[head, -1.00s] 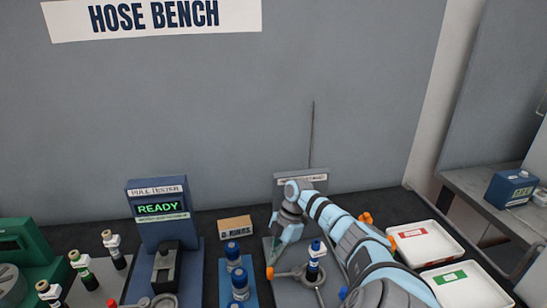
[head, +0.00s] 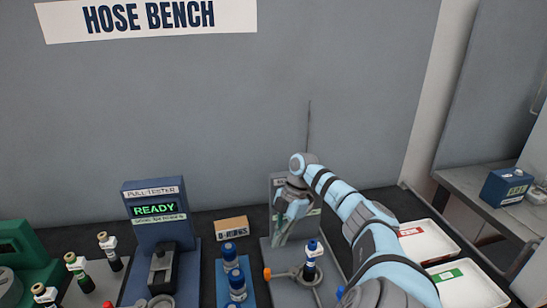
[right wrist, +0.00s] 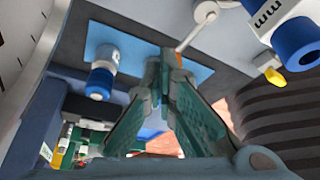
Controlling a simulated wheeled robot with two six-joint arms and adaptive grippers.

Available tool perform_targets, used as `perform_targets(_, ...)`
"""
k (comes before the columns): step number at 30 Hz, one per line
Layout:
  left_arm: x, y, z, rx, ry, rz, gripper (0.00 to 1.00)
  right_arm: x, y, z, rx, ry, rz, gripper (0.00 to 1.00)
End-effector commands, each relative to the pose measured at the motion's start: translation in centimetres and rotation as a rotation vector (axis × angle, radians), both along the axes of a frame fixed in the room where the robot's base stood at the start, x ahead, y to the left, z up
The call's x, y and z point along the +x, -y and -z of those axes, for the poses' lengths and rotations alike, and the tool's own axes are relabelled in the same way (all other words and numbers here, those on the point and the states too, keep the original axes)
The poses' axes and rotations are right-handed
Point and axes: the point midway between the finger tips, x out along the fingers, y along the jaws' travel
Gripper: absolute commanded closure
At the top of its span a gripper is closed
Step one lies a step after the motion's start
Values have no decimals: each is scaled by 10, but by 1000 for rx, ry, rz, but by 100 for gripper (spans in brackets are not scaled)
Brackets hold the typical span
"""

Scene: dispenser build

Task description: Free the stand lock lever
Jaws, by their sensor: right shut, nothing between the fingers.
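The grey stand (head: 272,250) has an upright back plate and a round grey clamp ring (head: 303,279). A dark fitting with a blue cap and white collar (head: 312,262) stands upright at the ring; its cap also shows in the right wrist view (right wrist: 297,42). A grey lever with an orange tip (head: 267,273) reaches left from the ring. My right gripper (head: 277,242) is shut and empty, above and behind the orange tip in the head view. In the right wrist view its green fingers (right wrist: 165,62) meet, with a grey rod and orange bit just behind them. My left gripper is out of view.
A blue tray (head: 222,290) with blue-capped fittings lies left of the stand. A pull tester (head: 152,190) reading READY and an O-rings box (head: 231,228) are further left. White trays with red (head: 440,250) and green (head: 505,292) labels lie right, beyond my right arm.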

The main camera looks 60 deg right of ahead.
Motion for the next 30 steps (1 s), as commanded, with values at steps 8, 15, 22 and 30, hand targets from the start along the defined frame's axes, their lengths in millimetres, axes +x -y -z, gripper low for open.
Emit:
perform_targets(8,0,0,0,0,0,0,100,-4,15,-39,0,2,0,100)
perform_targets(15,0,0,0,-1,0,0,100,-5,16,-42,1,0,0,100)
perform_targets(22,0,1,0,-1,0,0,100,-5,16,-41,1,0,0,100)
perform_targets(30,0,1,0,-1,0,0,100,-7,18,-40,-5,-3,-3,100)
